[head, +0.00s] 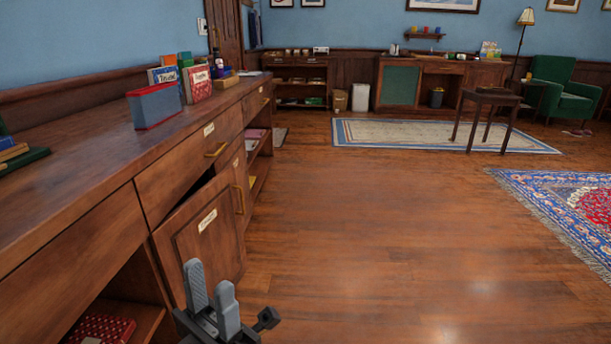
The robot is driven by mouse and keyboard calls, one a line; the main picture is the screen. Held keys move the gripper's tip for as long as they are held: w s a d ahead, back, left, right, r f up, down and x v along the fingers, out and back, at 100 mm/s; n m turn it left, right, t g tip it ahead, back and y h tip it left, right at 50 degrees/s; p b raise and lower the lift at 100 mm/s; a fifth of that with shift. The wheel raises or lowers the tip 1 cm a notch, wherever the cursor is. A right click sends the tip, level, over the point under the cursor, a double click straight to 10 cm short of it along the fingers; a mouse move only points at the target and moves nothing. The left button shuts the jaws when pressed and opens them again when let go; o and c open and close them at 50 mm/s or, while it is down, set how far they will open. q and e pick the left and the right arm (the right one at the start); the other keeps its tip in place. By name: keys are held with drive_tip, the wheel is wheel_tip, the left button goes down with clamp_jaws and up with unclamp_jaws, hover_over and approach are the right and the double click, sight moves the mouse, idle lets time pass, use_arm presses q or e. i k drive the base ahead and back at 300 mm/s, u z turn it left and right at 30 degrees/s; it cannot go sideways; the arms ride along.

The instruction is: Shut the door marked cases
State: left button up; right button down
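A wooden cabinet door (196,248) with a small pale label (207,221) stands ajar in the long low bookcase at left. The label's writing is too small to read. The door's near left edge meets the cabinet, and its far right edge is swung out, with a dark gap above it. My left gripper (210,277) is at the bottom of the view, in front of the door's lower part. Its two grey fingers are apart with nothing between them. I cannot tell if it touches the door. My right gripper is not in view.
A labelled drawer (190,165) above the door looks shut. Books (197,84) and a blue-grey box (154,105) stand on the bookcase top (85,160). An open shelf at lower left holds a red patterned item (102,328). The wooden floor (370,230) to the right is clear.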

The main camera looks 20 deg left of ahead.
sight(207, 227)
drive_tip(key=z, duration=0.3)
drive_tip(key=i, duration=1.3)
drive_tip(key=u, duration=3.15)
